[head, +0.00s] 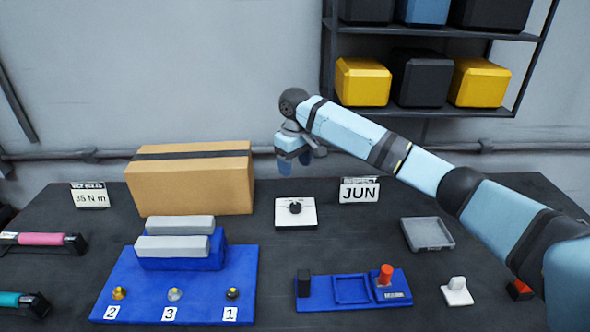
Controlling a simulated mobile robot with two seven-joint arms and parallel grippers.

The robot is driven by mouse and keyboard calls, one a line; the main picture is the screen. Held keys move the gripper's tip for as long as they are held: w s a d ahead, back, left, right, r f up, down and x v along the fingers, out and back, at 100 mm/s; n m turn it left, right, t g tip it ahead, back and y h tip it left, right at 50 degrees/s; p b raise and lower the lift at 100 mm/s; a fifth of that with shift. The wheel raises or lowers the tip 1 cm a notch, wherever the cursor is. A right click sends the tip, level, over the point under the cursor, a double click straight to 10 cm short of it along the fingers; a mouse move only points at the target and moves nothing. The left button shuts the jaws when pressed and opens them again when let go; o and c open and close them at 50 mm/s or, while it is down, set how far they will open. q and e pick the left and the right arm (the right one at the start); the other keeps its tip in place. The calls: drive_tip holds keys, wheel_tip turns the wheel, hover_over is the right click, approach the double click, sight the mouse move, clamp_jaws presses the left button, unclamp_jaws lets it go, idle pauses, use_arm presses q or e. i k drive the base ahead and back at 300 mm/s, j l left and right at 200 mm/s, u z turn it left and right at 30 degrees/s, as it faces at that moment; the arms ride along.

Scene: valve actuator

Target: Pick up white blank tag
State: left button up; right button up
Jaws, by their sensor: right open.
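A small white tag with a white knob (457,291) lies on the dark table at the front right, right of the blue tray. A white square plate with a black knob (296,213) lies near the table's middle; I cannot tell whether it has print. My right gripper (293,165) is open and empty, pointing down above and behind this plate, well away from the white-knobbed tag.
A blue tray (352,306) holds a black block and a red knob. A grey tray (427,233) is at the right. A JUN card (360,191) and cardboard box (190,179) stand at the back. A numbered blue stand (136,278) is at left. My right arm spans the right side.

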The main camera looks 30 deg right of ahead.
sight(455, 294)
drive_tip(key=k, duration=1.5)
